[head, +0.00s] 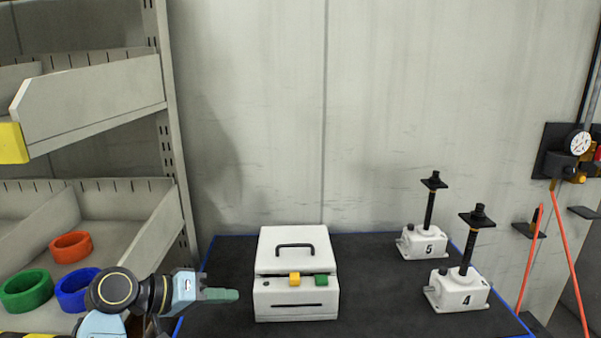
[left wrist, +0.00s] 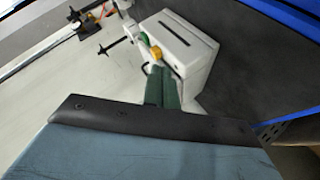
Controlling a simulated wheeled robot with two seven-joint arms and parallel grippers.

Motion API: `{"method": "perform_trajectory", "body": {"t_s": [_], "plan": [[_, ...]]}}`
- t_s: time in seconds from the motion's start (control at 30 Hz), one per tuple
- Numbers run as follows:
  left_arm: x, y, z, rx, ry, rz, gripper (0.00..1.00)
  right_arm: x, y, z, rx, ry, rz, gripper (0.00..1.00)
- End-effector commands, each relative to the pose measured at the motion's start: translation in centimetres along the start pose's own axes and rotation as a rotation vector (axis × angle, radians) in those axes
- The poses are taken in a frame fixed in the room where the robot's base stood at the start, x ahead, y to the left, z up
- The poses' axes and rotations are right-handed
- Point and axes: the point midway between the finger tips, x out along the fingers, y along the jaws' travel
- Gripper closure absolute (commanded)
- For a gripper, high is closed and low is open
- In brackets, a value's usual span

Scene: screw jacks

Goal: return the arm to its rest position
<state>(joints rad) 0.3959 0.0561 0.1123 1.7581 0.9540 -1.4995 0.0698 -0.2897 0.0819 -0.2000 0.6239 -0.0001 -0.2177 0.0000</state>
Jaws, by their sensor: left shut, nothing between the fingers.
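My left gripper (head: 222,295) comes in from the left in the head view, with its green fingers closed together and empty. It points right, toward the white box, with a gap between them. In the left wrist view the green fingers (left wrist: 163,88) are together in front of the white box (left wrist: 183,50). The white box (head: 296,302) has a black handle, a yellow button and a green button. My right gripper is not in view.
Screw jack 5 (head: 427,242) and screw jack 4 (head: 458,292) stand upright on the right of the dark table mat (head: 375,285). A shelf (head: 95,100) stands at left, with orange, green and blue rings (head: 74,290) in a bin. A gauge and red hoses (head: 529,260) are at right.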

Motion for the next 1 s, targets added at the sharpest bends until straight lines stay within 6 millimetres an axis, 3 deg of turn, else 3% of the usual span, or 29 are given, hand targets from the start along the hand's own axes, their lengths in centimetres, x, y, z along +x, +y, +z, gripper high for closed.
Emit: {"method": "perform_trajectory", "body": {"t_s": [0.03,0.2,0.4,0.5,0.7,0.93,1.0], "plan": [[0.2,-1.9,3.5,0.008,-0.038,-0.082,1.0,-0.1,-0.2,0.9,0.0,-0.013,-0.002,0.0],[-1.0,-6.0,13.4,0.056,-0.147,-0.333,1.0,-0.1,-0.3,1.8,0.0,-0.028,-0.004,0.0],[-4.6,-8.0,23.1,0.123,-0.267,-0.571,1.0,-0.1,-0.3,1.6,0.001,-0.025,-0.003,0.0],[-6.4,-8.0,26.1,0.149,-0.306,-0.649,1.0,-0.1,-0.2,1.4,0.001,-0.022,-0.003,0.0],[-9.4,-7.6,30.0,0.184,-0.365,-0.756,1.0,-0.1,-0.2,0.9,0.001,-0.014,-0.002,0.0],[-12.6,-6.6,33.2,0.218,-0.417,-0.849,1.0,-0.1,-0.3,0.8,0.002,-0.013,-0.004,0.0],[-11.8,-7.8,33.8,0.218,-0.423,-0.855,1.0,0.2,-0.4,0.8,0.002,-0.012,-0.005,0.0]]}}
